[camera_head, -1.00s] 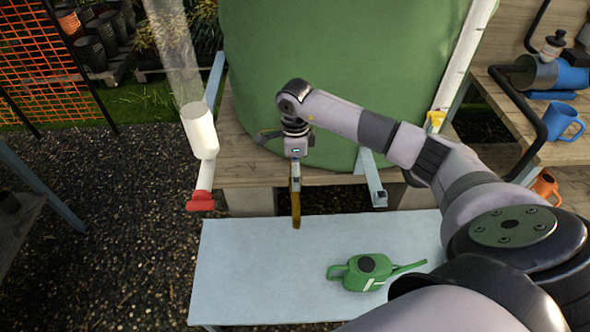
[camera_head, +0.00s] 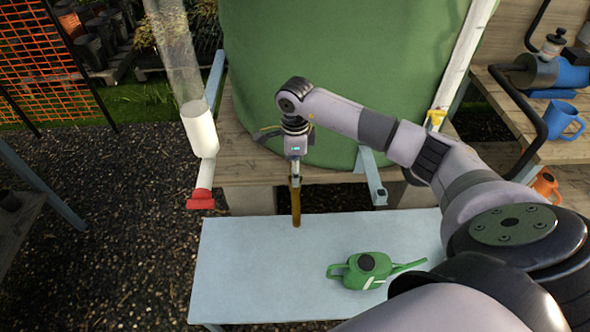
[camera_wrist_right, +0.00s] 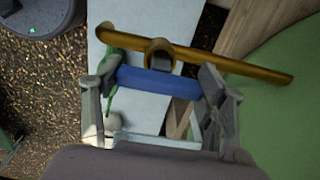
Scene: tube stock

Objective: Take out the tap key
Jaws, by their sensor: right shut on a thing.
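The tap key looks like a long brass-brown bar (camera_wrist_right: 215,66) with a ring at its middle, beside a blue crosspiece (camera_wrist_right: 160,82). My right gripper (camera_wrist_right: 160,88) is shut on it, with the blue piece spanning between the fingers in the right wrist view. In the head view, my right gripper (camera_head: 295,168) points down in front of the green tank, and the brass bar (camera_head: 296,206) shows edge-on below it, over the far edge of the pale table. Whether the bar touches anything is not clear. My left gripper is not in view.
A green watering can (camera_head: 366,270) stands on the pale blue table (camera_head: 250,270); the table's left part is clear. The green tank (camera_head: 340,70) rises behind on a wooden platform. A blue mug (camera_head: 562,120) stands at right.

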